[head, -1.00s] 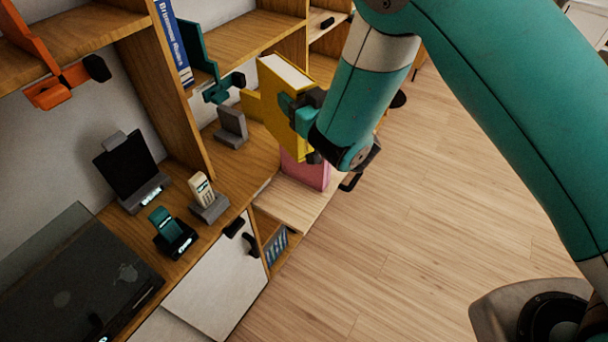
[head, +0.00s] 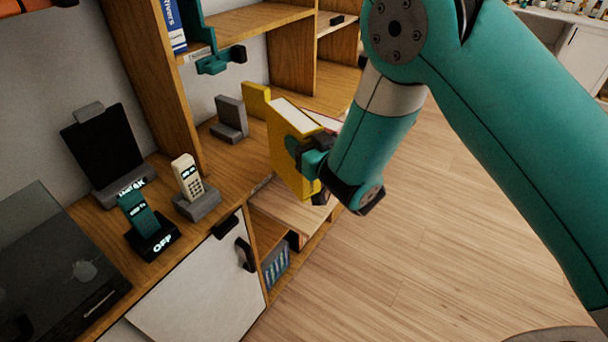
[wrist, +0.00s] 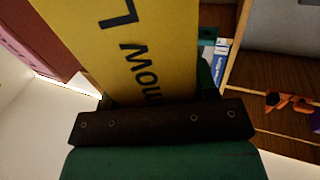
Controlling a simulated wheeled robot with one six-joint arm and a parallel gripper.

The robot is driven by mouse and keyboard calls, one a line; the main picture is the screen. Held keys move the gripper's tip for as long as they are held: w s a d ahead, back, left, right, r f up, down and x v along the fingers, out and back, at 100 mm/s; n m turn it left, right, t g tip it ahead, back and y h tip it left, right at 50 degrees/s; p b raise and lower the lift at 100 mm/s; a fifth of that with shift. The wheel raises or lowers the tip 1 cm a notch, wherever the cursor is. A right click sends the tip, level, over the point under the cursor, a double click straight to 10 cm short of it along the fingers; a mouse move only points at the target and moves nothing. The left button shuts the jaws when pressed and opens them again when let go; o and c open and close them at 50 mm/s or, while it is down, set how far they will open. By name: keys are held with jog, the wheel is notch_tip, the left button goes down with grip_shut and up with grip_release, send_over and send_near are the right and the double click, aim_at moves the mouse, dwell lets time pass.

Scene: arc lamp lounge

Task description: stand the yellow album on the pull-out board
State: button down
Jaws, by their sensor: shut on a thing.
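The yellow album (head: 284,150) is upright and slightly tilted in my gripper (head: 312,160), above the pale pull-out board (head: 285,208) at the shelf front. Whether its lower edge touches the board cannot be told. In the wrist view the yellow album (wrist: 130,45) fills the space between the fingers, with dark letters on its face. My gripper (wrist: 155,105) is shut on it. A pink-edged book with a pale top (head: 326,120) shows just behind the album, mostly hidden; a reddish block (wrist: 35,40) shows beside the album in the wrist view.
A yellow bookend-like piece (head: 256,98) and a grey bookend (head: 231,118) stand on the counter behind. A cordless phone (head: 186,178), a dark stand marked OFF (head: 150,235) and a black tablet (head: 104,145) are to the left. A white cabinet door (head: 200,285) is below. Open floor lies to the right.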

jog(key=shift+f+b, duration=1.75)
jog(key=shift+f, duration=0.85)
jog(key=shift+f, duration=0.1)
jog(key=shift+c, duration=2.1)
grip_release()
jog(key=shift+f, duration=0.1)
